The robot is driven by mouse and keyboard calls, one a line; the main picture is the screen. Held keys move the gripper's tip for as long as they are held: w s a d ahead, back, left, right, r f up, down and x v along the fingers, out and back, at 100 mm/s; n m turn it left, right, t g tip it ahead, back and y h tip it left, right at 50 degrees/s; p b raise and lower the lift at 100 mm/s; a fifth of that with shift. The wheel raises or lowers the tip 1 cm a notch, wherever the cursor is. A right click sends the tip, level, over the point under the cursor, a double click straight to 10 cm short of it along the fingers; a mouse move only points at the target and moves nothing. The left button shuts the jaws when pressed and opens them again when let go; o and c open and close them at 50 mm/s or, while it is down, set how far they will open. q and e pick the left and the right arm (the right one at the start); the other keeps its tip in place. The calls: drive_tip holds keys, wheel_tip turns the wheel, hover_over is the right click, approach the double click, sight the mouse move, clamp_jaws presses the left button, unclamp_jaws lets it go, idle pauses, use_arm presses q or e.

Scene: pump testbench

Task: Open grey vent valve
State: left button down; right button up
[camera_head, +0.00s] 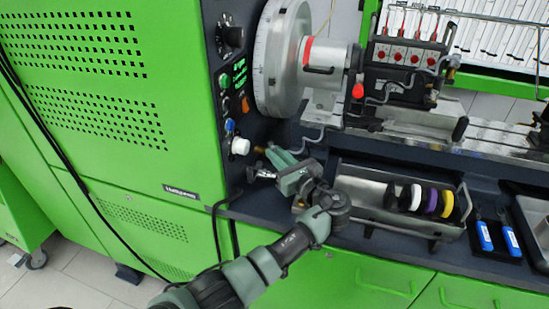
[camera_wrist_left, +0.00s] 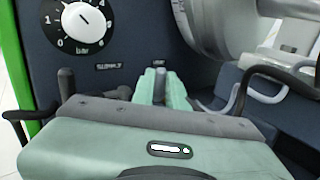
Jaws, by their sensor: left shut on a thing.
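The grey vent valve (camera_wrist_left: 160,86) is on the dark panel, below a small label. Its grey lever shows between my left fingertips in the left wrist view, and the rest of it is hidden by the gripper. My left gripper (camera_wrist_left: 160,80) has its pale green fingers shut on this lever. In the head view the left gripper (camera_head: 277,157) reaches to the lower part of the panel, beside the green cabinet. The valve itself is hard to make out there. My right gripper is in neither view.
A metal tray with coloured rings (camera_head: 432,201) and blue-handled tools (camera_head: 484,236) lie to the right.

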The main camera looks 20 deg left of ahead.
use_arm(q)
drive_tip(key=shift+w+d+n+g+y+b, duration=0.35)
drive_tip(key=shift+d+n+g+y, duration=0.2)
drive_tip(key=shift+n+g+y, duration=0.2)
drive_tip(key=c, duration=1.7)
unclamp_jaws()
drive_tip(key=shift+r, duration=0.1)
wheel_tip(320, 180, up, 20)
drive_tip(key=shift+f+p, duration=0.1)
drive_tip(key=shift+p, duration=0.2)
